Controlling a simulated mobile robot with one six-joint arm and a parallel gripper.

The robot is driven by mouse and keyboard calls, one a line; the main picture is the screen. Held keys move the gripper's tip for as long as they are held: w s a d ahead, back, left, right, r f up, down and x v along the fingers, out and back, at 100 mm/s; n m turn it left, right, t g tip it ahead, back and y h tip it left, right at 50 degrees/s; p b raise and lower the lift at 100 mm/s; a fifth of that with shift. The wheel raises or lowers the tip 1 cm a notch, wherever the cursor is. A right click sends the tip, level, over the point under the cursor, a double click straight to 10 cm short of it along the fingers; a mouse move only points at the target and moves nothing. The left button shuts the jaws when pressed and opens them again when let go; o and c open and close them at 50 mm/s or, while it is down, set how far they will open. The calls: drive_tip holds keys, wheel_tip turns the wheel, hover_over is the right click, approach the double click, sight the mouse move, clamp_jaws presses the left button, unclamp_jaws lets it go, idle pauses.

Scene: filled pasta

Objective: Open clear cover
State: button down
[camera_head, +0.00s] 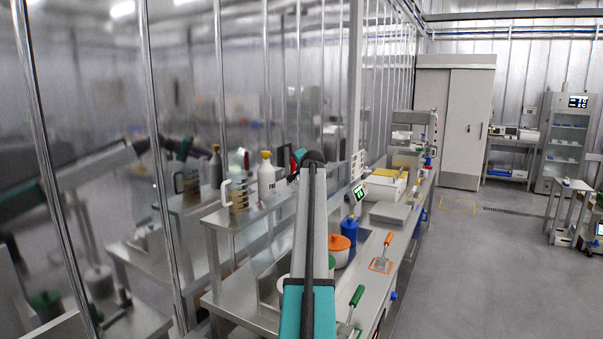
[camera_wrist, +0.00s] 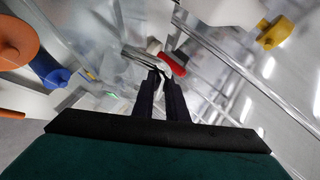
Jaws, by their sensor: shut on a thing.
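In the wrist view my gripper (camera_wrist: 160,72) has its two dark fingers close together on a silver bar (camera_wrist: 138,58), which looks like a handle. A short red piece (camera_wrist: 174,65) sits right beside the fingertips. Clear, shiny surfaces (camera_wrist: 215,70) lie around and beyond the fingers; I cannot tell where the clear cover's edges run, or whether the bar belongs to it. In the head view my arm reaches forward over the bench, and its far end hides the fingers and what they hold.
The steel bench (camera_head: 350,275) carries an orange-lidded pot (camera_head: 341,246), a blue container (camera_head: 349,227), a scraper (camera_head: 384,250) and a green-handled tool (camera_head: 357,297). A jug (camera_head: 238,194) and a yellow-topped bottle (camera_head: 266,179) stand on the left shelf. The floor (camera_head: 480,270) at right is open.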

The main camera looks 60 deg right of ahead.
drive_tip(key=shift+f, duration=0.1)
drive_tip(key=c, duration=1.8)
unclamp_jaws()
drive_tip(key=shift+a, duration=0.1)
drive_tip(key=b+v, duration=0.4)
drive_tip(key=v, duration=0.9)
drive_tip(key=shift+s+a+r, duration=0.2)
drive_tip(key=shift+s, duration=0.1)
